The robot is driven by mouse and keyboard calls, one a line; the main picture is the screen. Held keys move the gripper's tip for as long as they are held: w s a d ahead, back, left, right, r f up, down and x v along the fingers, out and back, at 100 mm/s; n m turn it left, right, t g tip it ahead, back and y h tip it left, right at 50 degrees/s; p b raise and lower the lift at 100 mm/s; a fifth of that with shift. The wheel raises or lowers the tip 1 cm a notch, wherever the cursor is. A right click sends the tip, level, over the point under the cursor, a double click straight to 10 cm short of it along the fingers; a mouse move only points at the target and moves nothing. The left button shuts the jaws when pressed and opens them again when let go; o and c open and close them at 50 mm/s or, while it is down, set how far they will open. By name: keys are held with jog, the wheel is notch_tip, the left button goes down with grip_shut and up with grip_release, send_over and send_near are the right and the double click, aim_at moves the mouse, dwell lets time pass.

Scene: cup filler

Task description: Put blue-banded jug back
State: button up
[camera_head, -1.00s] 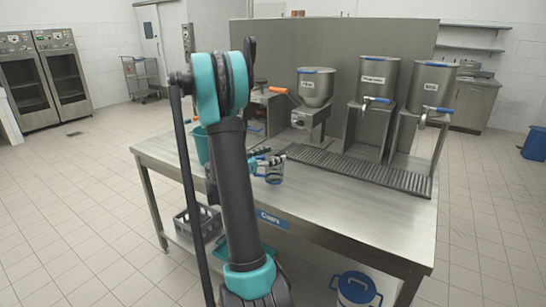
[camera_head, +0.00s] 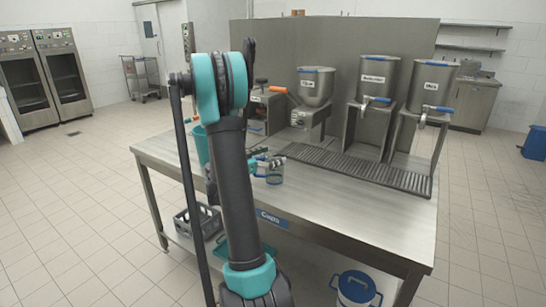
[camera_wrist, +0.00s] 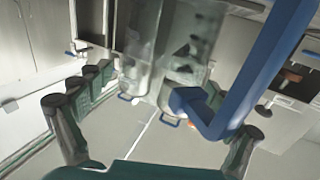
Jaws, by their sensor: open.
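The jug (camera_head: 274,174) is clear with blue parts and stands upright on the steel table, left of the slatted drip grate. My gripper (camera_head: 258,163) is right beside it on its left. In the wrist view, the jug's blue handle (camera_wrist: 262,75) is large and close. My open gripper (camera_wrist: 155,118) has one finger at the left and one at the right, with the lower end of the handle between them. The clear jug wall shows behind the handle. I cannot tell whether a finger touches the handle.
The steel table (camera_head: 350,219) has free room at its front right. The drip grate (camera_head: 350,166) lies under several steel dispensers. A teal container (camera_head: 202,145) stands at the table's left end. A grey crate (camera_head: 198,220) is on the lower shelf, and a white-and-blue bucket (camera_head: 356,289) is below.

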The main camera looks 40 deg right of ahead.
jog(key=a, duration=1.2)
jog(key=s+a+f+n+t+y, duration=0.2)
jog(key=s+a+f+n+y, duration=0.6)
jog(key=s+f+n+y, duration=0.15)
jog(key=s+a+f+n+y, duration=0.2)
jog(key=s+a+n+y, duration=0.2)
jog(key=a, duration=0.4)
jog(key=s+a+f+n+t+y, duration=0.1)
jog(key=s+a+f+n+y, duration=0.2)
jog(key=a, duration=0.6)
jog(key=shift+s+n+t+y, duration=0.3)
jog(key=shift+s+n+y, duration=0.35)
jog(key=shift+s, duration=0.55)
